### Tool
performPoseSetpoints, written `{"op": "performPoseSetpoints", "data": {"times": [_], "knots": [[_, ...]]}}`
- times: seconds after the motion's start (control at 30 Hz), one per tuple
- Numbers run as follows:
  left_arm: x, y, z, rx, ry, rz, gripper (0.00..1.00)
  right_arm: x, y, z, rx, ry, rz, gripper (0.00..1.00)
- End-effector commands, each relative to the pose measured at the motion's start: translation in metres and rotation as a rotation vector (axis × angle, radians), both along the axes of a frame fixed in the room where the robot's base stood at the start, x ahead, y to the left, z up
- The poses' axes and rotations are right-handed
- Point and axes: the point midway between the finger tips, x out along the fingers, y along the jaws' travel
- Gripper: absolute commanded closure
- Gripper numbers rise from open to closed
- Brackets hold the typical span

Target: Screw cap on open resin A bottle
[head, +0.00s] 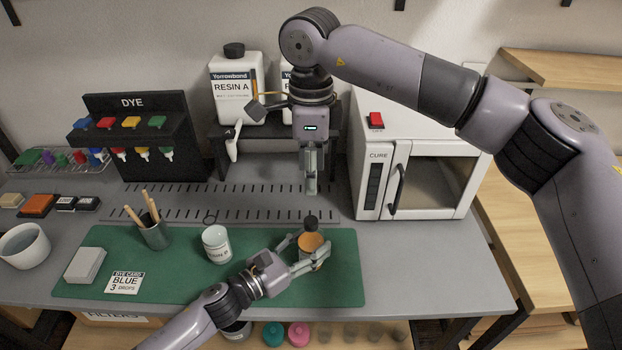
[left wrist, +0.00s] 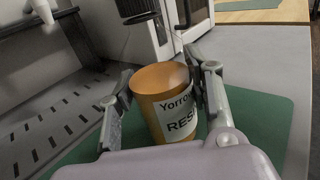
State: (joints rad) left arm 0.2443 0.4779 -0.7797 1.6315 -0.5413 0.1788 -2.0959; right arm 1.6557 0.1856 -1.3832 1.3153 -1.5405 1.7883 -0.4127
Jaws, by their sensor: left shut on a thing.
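The amber bottle (head: 311,243) stands at the right part of the green mat, its white label reading "RES…" in the left wrist view (left wrist: 180,110). My left gripper (head: 304,250) is shut on its body, one finger on each side. A black cap (head: 310,222) shows just above the bottle, and in the left wrist view (left wrist: 138,10) at the top edge. I cannot tell whether it touches the bottle's neck. My right gripper (head: 311,190) points down above the cap, with a visible gap between them. Its fingers look close together, but their opening is unclear.
A dye card (head: 124,283) lies at the front left. The cure oven (head: 372,185) stands at the right, the dye rack (head: 135,105) and large Resin A jug (head: 230,98) behind.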

Motion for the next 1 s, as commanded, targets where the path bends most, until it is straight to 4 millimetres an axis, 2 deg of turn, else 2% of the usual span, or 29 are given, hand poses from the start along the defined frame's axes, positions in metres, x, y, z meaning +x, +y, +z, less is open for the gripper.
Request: {"op": "performPoseSetpoints", "data": {"times": [0.2,0.23,0.3,0.57,0.87,1.0], "knots": [[-0.0001,-0.0001,-0.0002,0.000,0.000,0.000,1.00,-0.0001,0.0001,0.0003,0.000,0.000,0.000,0.54],[-0.0001,-0.0001,-0.0001,0.000,0.000,0.000,0.53,-0.0001,0.0001,0.0003,0.000,0.000,0.000,0.54],[-0.0001,-0.0001,-0.0001,0.000,0.000,0.000,0.48,-0.0001,0.0001,0.0002,0.000,0.000,0.000,0.54],[-0.0001,-0.0001,-0.0001,0.000,0.000,0.000,0.31,-0.0001,0.0001,0.0000,0.000,0.000,0.000,0.54],[-0.0005,0.0006,-0.0002,0.000,0.000,0.000,0.30,-0.0001,0.0001,0.0000,0.000,0.000,0.000,0.54],[-0.0075,0.0093,-0.0011,0.001,0.002,0.001,0.30,0.0000,0.0000,0.0000,0.000,0.000,0.000,0.54]]}}
